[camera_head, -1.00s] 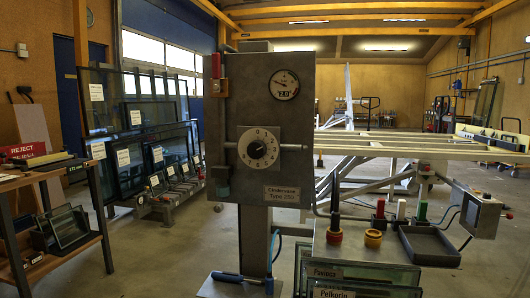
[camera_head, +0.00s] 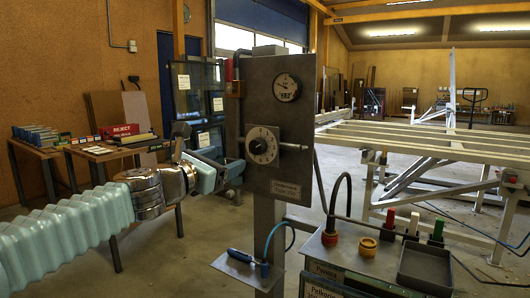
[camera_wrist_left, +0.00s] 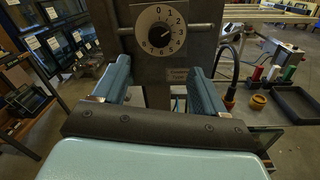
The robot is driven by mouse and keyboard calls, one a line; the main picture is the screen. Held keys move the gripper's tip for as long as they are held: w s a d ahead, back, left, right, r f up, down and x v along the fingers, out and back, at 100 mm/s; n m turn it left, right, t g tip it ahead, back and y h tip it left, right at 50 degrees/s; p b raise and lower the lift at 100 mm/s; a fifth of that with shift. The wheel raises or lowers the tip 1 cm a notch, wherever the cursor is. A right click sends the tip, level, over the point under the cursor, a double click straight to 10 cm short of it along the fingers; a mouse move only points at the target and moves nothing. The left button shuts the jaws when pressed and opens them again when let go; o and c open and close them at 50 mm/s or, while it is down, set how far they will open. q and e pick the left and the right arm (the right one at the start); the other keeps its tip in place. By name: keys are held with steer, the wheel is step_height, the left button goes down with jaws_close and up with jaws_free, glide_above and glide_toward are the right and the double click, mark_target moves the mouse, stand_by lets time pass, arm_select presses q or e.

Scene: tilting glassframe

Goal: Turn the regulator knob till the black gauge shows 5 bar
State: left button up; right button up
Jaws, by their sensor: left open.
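The regulator knob (camera_head: 259,147) is black and round on a pale numbered dial plate, on the grey panel's front. It also shows at the top of the left wrist view (camera_wrist_left: 160,35), where its light mark seems to point up and right. My left gripper (camera_head: 236,171) is open in front of the panel's lower left, below and apart from the knob. In the left wrist view its two blue fingers (camera_wrist_left: 160,83) stand wide apart, empty.
A thin horizontal rod (camera_head: 293,147) sticks out beside the dial. A blue-handled tool (camera_head: 248,261) lies on a small shelf below. A table (camera_head: 112,147) with a red sign is at left.

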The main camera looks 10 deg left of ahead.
mark_target(255, 150)
arm_select(q)
steer(key=p+x, duration=0.1)
steer(key=x, duration=1.2)
steer(key=shift+w+f+p, duration=0.2)
steer(key=shift+p, duration=0.2)
steer(key=c, duration=1.1)
